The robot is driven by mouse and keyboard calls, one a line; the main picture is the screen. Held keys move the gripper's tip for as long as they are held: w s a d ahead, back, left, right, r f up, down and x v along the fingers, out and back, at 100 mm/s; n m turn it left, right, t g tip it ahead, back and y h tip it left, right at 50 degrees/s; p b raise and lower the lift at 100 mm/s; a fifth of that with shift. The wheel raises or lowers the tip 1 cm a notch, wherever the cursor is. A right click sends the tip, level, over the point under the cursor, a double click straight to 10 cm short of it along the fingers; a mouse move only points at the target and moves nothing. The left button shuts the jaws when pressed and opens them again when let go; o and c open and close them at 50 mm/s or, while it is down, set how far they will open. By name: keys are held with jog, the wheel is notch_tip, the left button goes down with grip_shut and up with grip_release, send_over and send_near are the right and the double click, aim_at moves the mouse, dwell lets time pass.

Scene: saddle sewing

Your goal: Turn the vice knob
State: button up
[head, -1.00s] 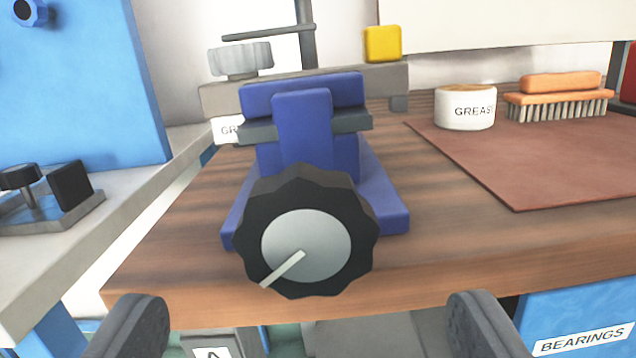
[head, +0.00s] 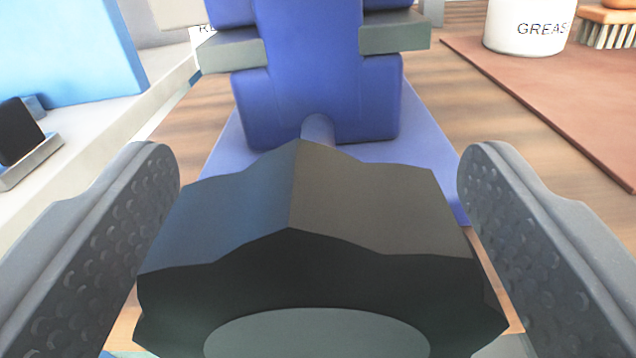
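The black scalloped vice knob (head: 310,215) fills the lower middle of the head view. Its grey front disc (head: 315,335) is cut off by the bottom edge, and the pointer on it is out of view. The blue vice (head: 310,80) stands behind the knob on the wooden bench, joined to it by a short shaft. My gripper (head: 318,190) is open, with one finger on each side of the knob. A gap shows between the left finger and the knob, and the right finger also looks apart from it.
A blue panel (head: 70,50) and a grey worktop (head: 110,130) with a small black-topped device (head: 22,135) are at left.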

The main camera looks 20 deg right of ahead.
jog(key=c, duration=0.8)
jog(key=shift+m, duration=0.7)
jog(key=o, duration=1)
jog(key=p+v, duration=0.3)
jog(key=v, duration=1)
jog(key=shift+s, duration=0.4)
